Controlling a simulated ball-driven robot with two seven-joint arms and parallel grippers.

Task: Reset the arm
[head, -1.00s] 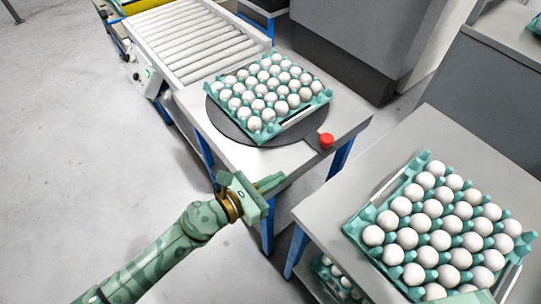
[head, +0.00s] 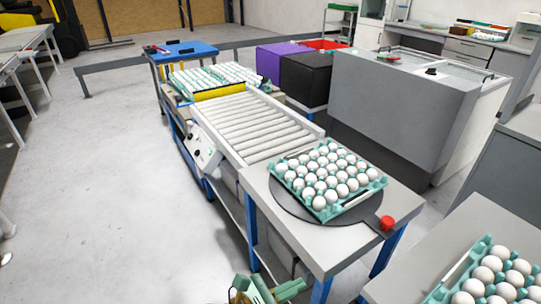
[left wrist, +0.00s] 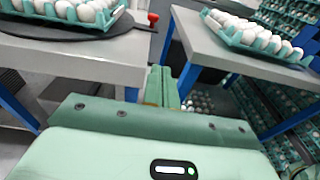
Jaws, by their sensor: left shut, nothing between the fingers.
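My left gripper (head: 272,291) shows at the bottom edge of the head view, below the front of the turntable table. In the left wrist view its fingers (left wrist: 161,86) are shut together with nothing between them. It is apart from both egg trays. A teal tray (head: 350,206) full of white eggs sits on the round dark turntable (head: 283,203); part of it also shows at the top left of the left wrist view. A second teal egg tray (head: 452,277) lies on the grey table at the bottom right, partly cut off. My right gripper is not in view.
A roller conveyor (head: 248,122) leads away behind the turntable. A red button (head: 387,223) stands at the table's right corner. The table edge (left wrist: 95,65) and blue legs are close to the left gripper. Open floor (head: 110,180) lies to the left.

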